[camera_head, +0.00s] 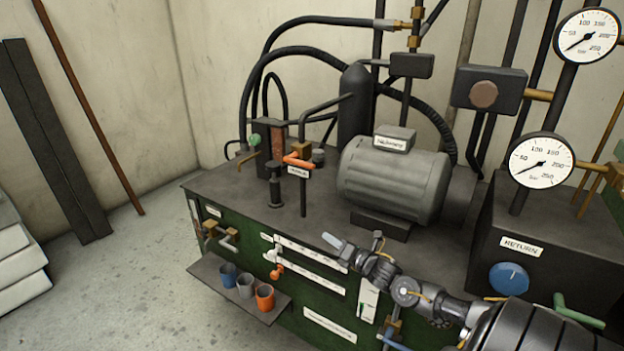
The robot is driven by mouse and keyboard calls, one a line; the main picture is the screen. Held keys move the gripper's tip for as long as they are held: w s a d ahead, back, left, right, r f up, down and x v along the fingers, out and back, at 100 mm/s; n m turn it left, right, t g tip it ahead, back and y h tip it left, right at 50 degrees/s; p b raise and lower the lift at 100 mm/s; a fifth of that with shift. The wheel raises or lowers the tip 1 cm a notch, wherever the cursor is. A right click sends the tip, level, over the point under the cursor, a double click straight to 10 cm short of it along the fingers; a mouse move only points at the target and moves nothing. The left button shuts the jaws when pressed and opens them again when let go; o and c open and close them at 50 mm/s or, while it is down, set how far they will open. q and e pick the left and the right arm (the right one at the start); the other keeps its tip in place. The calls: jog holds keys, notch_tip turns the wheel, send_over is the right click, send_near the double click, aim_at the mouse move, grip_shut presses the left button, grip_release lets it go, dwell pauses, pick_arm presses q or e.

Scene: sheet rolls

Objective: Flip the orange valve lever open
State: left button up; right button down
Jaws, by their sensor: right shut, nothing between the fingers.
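An orange valve lever (298,161) sits on top of a dark vertical pipe on the bench, left of the grey motor. It lies roughly level, with a small white label just below it. A second, smaller orange fitting (277,271) is on the green front panel, low down. My right gripper (333,241) reaches in from the lower right, over the bench's front edge. It is shut and empty, below and right of the lever and clearly apart from both orange parts. My left gripper is not in view.
The grey motor (394,179) stands on the dark bench top (235,190). A small shelf (212,284) with blue, grey and orange cups sticks out at the front left. Pressure gauges (541,160), black hoses and pipes crowd the back and right.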

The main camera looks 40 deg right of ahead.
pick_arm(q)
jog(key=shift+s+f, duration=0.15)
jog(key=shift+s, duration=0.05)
pick_arm(e)
jog(key=w+d+r+n+t+y, duration=0.1)
jog(key=d+r+n+t+y, duration=0.1)
jog(key=r+n, duration=0.6)
notch_tip(320, 180, up, 2)
jog(key=shift+w+d+r+n+y, duration=0.15)
jog(key=shift+w+d+n+y, duration=0.2)
jog(key=shift+d+y, duration=0.5)
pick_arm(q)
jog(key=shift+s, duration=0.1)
pick_arm(e)
jog(key=shift+a, duration=0.15)
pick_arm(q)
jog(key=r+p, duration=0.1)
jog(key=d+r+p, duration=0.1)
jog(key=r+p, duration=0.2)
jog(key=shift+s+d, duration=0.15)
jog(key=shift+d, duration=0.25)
pick_arm(e)
jog(key=w+a+r, duration=0.1)
jog(key=w+r, duration=0.5)
jog(key=w, duration=0.3)
jog(key=shift+w+a+r, duration=0.15)
jog(key=shift+w+a, duration=0.1)
jog(key=shift+a, duration=0.1)
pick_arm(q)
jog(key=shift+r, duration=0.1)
